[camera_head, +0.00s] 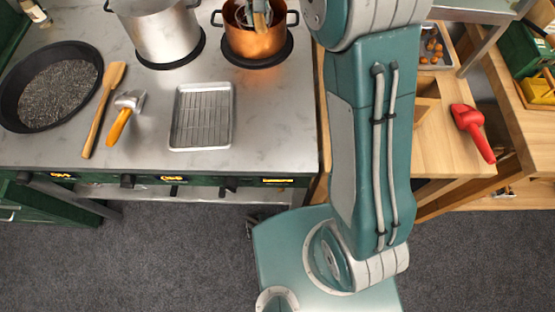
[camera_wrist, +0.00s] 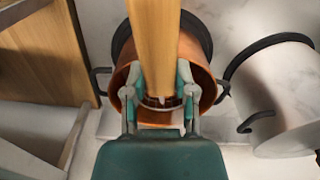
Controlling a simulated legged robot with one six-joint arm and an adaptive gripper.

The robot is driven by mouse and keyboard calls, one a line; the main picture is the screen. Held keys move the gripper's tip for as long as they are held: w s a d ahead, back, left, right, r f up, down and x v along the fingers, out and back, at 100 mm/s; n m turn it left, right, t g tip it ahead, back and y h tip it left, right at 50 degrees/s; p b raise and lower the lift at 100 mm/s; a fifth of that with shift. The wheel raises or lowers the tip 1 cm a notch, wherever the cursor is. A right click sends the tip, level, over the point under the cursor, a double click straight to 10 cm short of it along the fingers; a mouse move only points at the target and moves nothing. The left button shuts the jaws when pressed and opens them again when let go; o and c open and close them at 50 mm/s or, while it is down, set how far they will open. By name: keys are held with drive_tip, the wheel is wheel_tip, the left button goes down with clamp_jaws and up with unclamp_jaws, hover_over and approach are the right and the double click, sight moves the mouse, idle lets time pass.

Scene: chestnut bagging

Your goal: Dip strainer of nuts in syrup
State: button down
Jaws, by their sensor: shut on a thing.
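A copper pot (camera_head: 256,44) stands on a dark round burner at the back right of the counter in the head view. The copper pot also shows in the wrist view (camera_wrist: 202,78), below my gripper (camera_wrist: 158,92). My gripper is shut on a wooden handle (camera_wrist: 154,40), which I take to be the strainer's. The handle's lower end and some metal show between the fingers, at the pot's mouth. In the head view the gripper is only partly visible over the pot, beside my arm. The strainer's basket, any nuts in it and the syrup are mostly hidden by the gripper and handle.
A large steel pot (camera_head: 163,38) stands just left of the copper pot. A wire rack tray (camera_head: 201,117), an orange-handled tool (camera_head: 121,122), a wooden spatula (camera_head: 104,108) and a black pan (camera_head: 22,112) lie on the counter. A red scoop (camera_head: 473,130) lies on the wooden table.

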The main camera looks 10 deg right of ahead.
wheel_tip(320, 180, up, 11)
idle(1.4)
idle(1.8)
